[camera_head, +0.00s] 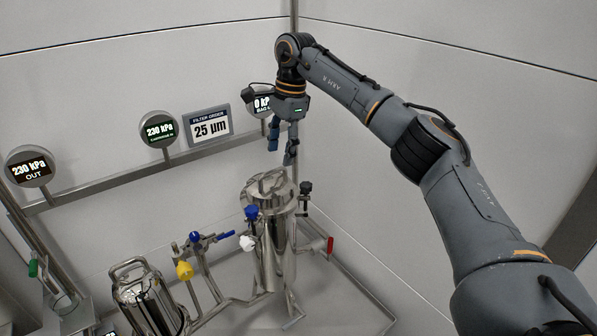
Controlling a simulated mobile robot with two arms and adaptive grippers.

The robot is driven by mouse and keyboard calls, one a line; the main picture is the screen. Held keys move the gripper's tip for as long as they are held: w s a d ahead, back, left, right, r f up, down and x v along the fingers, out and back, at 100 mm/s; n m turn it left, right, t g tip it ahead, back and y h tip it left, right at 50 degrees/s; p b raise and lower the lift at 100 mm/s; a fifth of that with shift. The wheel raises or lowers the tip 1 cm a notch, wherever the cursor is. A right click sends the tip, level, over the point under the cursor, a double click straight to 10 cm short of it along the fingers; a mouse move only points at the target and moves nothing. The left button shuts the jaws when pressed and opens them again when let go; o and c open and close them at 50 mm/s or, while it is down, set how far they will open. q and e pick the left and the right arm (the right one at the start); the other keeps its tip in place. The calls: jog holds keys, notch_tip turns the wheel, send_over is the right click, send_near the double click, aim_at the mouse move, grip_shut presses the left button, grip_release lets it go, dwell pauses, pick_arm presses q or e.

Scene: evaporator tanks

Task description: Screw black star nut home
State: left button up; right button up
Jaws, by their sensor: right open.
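A steel filter housing (277,245) stands upright in the middle, with its lid (268,185) on top. A small black knob, which looks like the black star nut (305,187), sits at the right side of the lid rim. Its thread and how far it is screwed down are too small to tell. My right gripper (281,155) points down above the lid, open and empty. It is up and left of the black nut, apart from it. My left gripper is not in view.
A blue knob (252,212) and a white knob (247,243) are on the housing's left. A red valve handle (330,245) is at its right. Left are a yellow knob (184,270), a blue-handled valve (218,237) and another steel vessel (148,300). Gauges and a sign (208,125) reading 25 µm stand behind.

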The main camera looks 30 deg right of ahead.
notch_tip(320, 180, up, 4)
jog(key=h, duration=0.1)
send_over(306, 184)
jog(key=shift+m+g+h, duration=0.3)
jog(key=shift+m+g, duration=0.1)
notch_tip(306, 184, down, 13)
jog(key=shift+p, duration=1.1)
jog(key=shift+f, duration=0.4)
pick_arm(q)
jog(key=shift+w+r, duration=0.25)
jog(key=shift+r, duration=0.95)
pick_arm(e)
jog(key=shift+c, duration=0.4)
grip_shut()
